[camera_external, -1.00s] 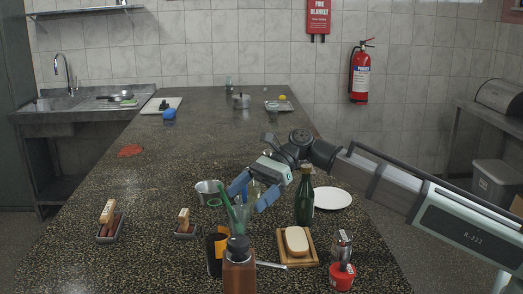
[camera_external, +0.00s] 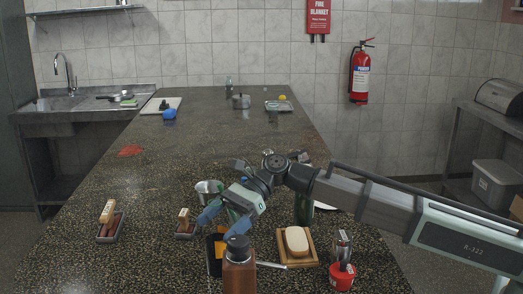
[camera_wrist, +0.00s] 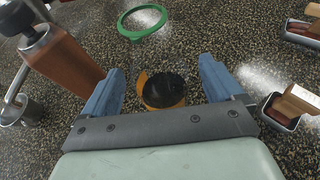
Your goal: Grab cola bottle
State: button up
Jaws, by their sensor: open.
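No bottle can be clearly told as cola by its label. A dark green bottle (camera_external: 303,208) stands upright right of my gripper in the external view, its upper part hidden behind my arm. A brown bottle with a dark cap (camera_external: 239,270) stands in front; it also shows at the left of the wrist view (camera_wrist: 65,62). My gripper (camera_external: 222,225) is open and empty, pointing down above a black and orange cup (camera_external: 214,256). In the wrist view, the cup (camera_wrist: 163,92) appears between the spread fingers (camera_wrist: 160,85).
A wooden board (camera_external: 309,257) with a pale block, a shaker (camera_external: 341,245) and a red pot (camera_external: 342,275) stand at the front right. Trays (camera_external: 111,227) with wooden-handled items lie left. A metal pot (camera_external: 209,190) stands behind my gripper.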

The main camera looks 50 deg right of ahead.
aim_at(207, 237)
jog(key=shift+x, duration=1.6)
jog(key=c, duration=1.3)
